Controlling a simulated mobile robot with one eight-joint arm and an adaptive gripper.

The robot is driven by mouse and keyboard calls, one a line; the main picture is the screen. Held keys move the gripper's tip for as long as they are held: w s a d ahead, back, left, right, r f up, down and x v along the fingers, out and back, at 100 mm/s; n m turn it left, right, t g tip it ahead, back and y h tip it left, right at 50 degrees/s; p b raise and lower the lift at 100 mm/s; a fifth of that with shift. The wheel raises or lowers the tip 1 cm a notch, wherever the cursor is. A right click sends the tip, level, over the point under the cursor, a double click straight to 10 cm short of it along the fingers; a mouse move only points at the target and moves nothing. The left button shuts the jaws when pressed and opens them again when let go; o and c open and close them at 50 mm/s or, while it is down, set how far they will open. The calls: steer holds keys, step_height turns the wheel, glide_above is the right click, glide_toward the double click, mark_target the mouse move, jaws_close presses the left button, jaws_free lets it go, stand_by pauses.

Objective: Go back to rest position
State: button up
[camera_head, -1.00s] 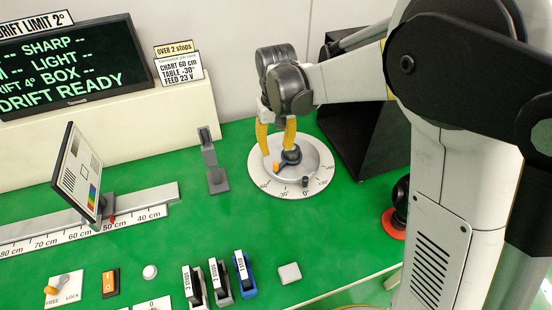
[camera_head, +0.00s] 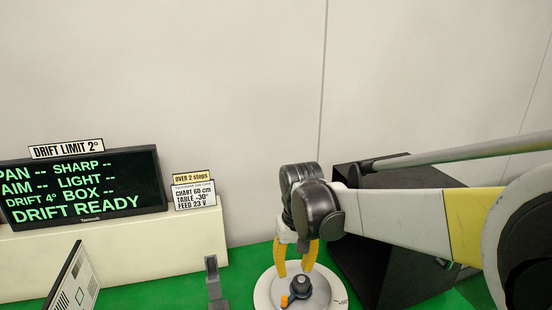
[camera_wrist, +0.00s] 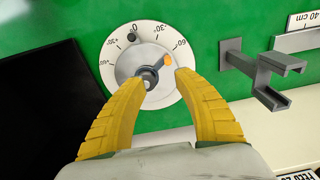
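My gripper (camera_head: 296,264) is open, its two yellow fingers apart and empty above the round white dial table (camera_head: 262,292). The dark knob (camera_head: 300,284) in its middle, with an orange-tipped pointer, shows just below the fingers. The wrist view shows my gripper (camera_wrist: 162,80) with the knob (camera_wrist: 148,76) between and beyond the fingertips, nearer the left one; I cannot tell whether they touch. There the orange tip (camera_wrist: 168,60) points toward the 60° side of the dial table (camera_wrist: 112,72). My arm reaches in from the right.
A black box-like housing (camera_head: 395,280) stands right behind the dial, close to my arm. A grey bracket post (camera_head: 214,282) and a chart panel (camera_head: 72,280) stand to the left. The screen (camera_head: 80,188) reads DRIFT READY. The wall above is clear.

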steer(key=s+d+r+m+t, duration=0.1)
steer(key=s+d+r+t, duration=0.1)
steer(key=s+d, duration=0.5)
steer(key=s+d+r+m+t, duration=0.1)
steer(key=s+d+r+t, duration=0.2)
steer(key=s+d, duration=0.4)
steer(key=s+t, duration=0.1)
steer(key=s, duration=0.2)
steer(key=shift+s+d+m, duration=0.15)
steer(key=shift+m, duration=0.15)
